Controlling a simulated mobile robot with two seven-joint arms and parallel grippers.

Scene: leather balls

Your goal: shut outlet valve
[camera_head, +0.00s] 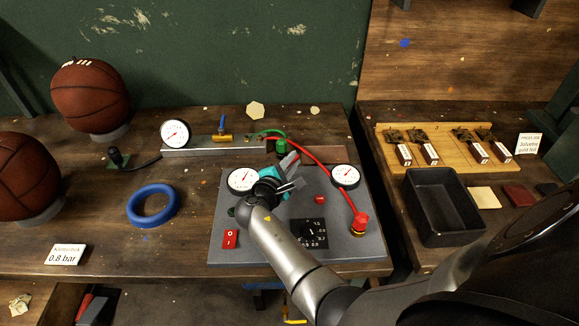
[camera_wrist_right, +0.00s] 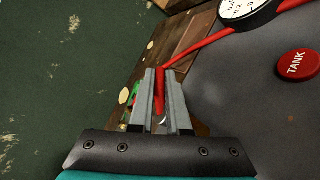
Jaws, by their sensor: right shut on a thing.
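My right gripper (camera_head: 297,170) is over the back of the grey panel (camera_head: 225,205), between its two white gauges. In the right wrist view its fingers (camera_wrist_right: 160,98) close around a narrow red part (camera_wrist_right: 160,88). A brass valve (camera_head: 222,138) with a blue lever sits on the metal rail behind the panel, apart from the gripper. No valve is clearly labelled as the outlet. My left gripper is not in view.
The panel carries a red switch (camera_head: 230,239), a red TANK button (camera_wrist_right: 297,65) and a red fitting (camera_head: 361,221). A blue ring (camera_head: 153,205) and two leather balls (camera_head: 90,95) are left. A black tray (camera_head: 443,208) is right.

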